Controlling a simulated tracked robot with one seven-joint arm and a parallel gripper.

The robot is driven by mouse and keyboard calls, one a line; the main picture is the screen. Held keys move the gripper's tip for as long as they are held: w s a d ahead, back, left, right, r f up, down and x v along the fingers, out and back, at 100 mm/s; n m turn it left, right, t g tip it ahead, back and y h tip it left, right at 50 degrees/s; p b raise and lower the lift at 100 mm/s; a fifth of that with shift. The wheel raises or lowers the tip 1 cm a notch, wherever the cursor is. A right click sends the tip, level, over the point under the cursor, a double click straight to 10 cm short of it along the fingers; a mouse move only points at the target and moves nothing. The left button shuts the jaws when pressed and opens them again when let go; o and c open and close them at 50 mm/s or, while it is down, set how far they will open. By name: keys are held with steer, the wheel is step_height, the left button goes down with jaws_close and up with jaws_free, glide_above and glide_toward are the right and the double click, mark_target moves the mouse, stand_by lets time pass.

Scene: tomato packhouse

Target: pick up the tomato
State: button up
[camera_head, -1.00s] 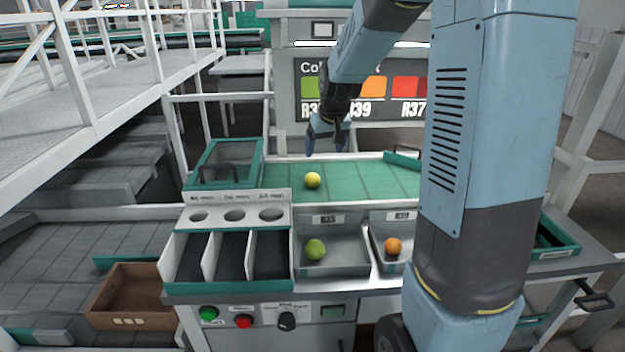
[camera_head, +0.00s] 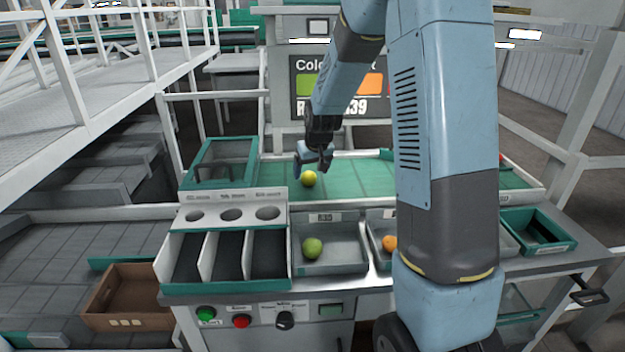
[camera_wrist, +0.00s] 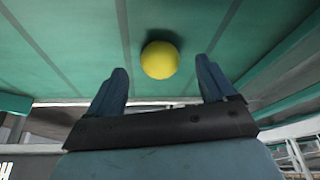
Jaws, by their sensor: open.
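A yellow tomato (camera_head: 309,178) lies on the green sorting surface (camera_head: 350,176) behind the front trays. It also shows in the wrist view as a yellow ball (camera_wrist: 160,60), between and just beyond the fingertips. My gripper (camera_head: 313,170) hangs at the tomato, its fingers around or just above it; the head view does not show which. In the wrist view my gripper (camera_wrist: 160,80) is open, one finger on each side, and I see no contact. A green tomato (camera_head: 312,247) and an orange one (camera_head: 390,243) lie in separate grey trays in front.
A panel with three round holes (camera_head: 232,214) and three dark slots stands at the front left. A green-framed mesh box (camera_head: 220,163) borders the surface at left. A brown crate (camera_head: 130,310) sits lower left. Raised edges line the surface.

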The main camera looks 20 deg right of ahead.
mark_target(310, 174)
steer(key=shift+x, duration=1.8)
steer(key=c, duration=0.8)
steer(key=shift+c, duration=0.2)
